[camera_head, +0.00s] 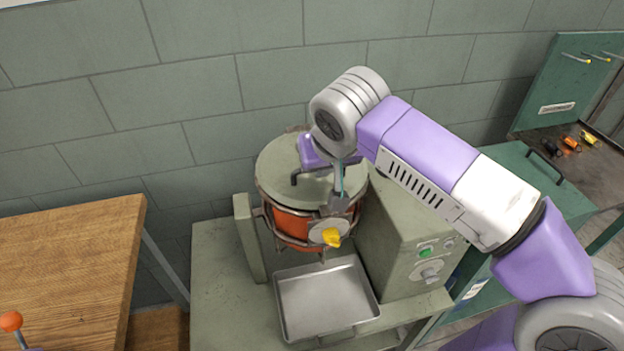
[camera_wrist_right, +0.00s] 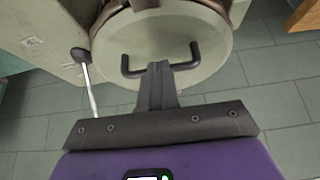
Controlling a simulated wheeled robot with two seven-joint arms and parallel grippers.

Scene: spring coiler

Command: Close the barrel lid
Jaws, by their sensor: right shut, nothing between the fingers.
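The round grey-green barrel lid (camera_head: 278,162) lies over the top of the orange barrel (camera_head: 291,223). I cannot tell if it sits fully flush. Its dark bar handle (camera_head: 295,179) is partly hidden by my right gripper (camera_head: 322,165) in the head view. In the right wrist view, the lid (camera_wrist_right: 150,35) fills the upper middle, with the handle (camera_wrist_right: 188,62) across it. The shut, empty right gripper (camera_wrist_right: 158,68) is over the middle of the handle; contact is unclear. My left gripper is not in view.
A lever with a dark knob (camera_wrist_right: 79,54) stands beside the lid. A metal tray (camera_head: 326,300) lies below the barrel. A control box (camera_head: 415,245) with a green button is at the right. A wooden table (camera_head: 70,260) stands at the left, a tiled wall (camera_head: 200,90) behind.

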